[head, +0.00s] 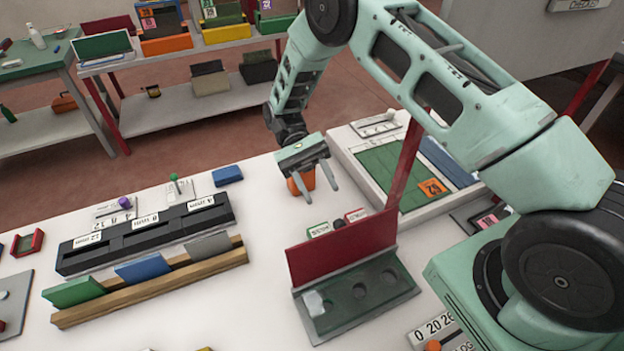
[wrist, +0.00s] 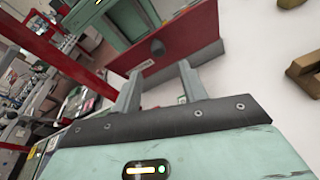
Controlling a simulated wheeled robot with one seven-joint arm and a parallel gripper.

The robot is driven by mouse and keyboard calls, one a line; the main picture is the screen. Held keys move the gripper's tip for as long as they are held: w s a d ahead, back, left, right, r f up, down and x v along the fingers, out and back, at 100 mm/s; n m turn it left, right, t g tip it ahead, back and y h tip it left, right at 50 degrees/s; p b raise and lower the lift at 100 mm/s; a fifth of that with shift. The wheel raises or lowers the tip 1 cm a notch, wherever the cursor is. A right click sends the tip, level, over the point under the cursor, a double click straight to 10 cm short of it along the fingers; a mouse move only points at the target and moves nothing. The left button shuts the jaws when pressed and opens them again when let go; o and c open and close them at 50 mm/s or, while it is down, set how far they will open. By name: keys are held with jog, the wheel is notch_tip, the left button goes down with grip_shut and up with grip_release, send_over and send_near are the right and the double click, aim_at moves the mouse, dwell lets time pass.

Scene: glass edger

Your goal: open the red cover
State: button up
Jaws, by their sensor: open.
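The red cover (head: 342,248) stands raised, nearly upright, along the back edge of a dark green base (head: 340,306) with round recesses. A pale clear block (head: 315,303) sits in the left recess. In the wrist view the cover (wrist: 195,35) shows its other face, with a dark round knob (wrist: 157,47). My gripper (head: 319,191) is open and empty, fingers pointing down, behind and above the cover. In the wrist view my fingertips (wrist: 160,74) lie apart, below the knob in the picture. I cannot tell whether they touch the cover.
An orange cup-like object (head: 301,184) is just behind my gripper. A tray with a green panel (head: 378,165) and a red post (head: 405,168) stand to the right. A black rack (head: 147,236) and wooden rail (head: 150,287) lie left. White table is clear between.

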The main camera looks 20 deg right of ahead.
jog(key=v, duration=0.3)
jog(key=shift+w+b, duration=0.25)
jog(key=shift+b, duration=0.1)
jog(key=s+a+r+n+t, duration=0.6)
jog(key=s+a+r+t, duration=0.1)
jog(key=s+r, duration=0.3)
jog(key=s+r+n+t, duration=0.2)
jog(key=s+n+t, duration=0.3)
jog(key=s+t, duration=0.3)
jog(key=shift+s+d+r+y, duration=0.3)
jog(key=shift+s+d+r, duration=0.1)
jog(key=shift+s, duration=1.2)
